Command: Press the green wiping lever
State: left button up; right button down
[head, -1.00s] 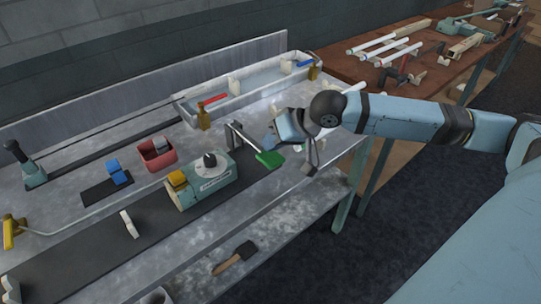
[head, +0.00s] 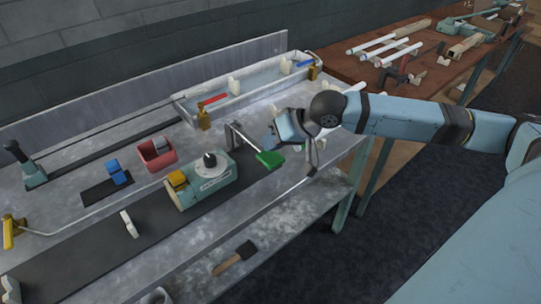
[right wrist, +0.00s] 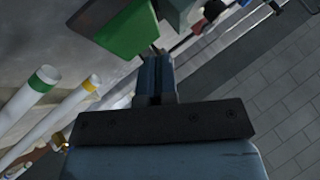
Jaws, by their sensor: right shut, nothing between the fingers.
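The green wiping lever has a flat green pad (head: 270,159) at the end of a thin grey arm, just right of the teal machine (head: 213,180). In the right wrist view the green pad (right wrist: 128,35) is large, at the upper left, close to the fingertips. My right gripper (head: 269,143) is just behind and above the pad in the head view. Its fingers (right wrist: 157,65) are closed together with nothing between them. I cannot tell whether they touch the pad. My left gripper is not in view.
A red bin (head: 157,156) and a blue block (head: 115,172) lie left of the machine. A long pale trough (head: 235,95) runs behind it. White tubes with green and yellow bands (right wrist: 45,76) show in the right wrist view. A brush (head: 236,258) lies on the lower shelf.

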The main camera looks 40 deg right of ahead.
dwell(0.3)
jog(key=shift+f+p, duration=0.4)
dwell(0.3)
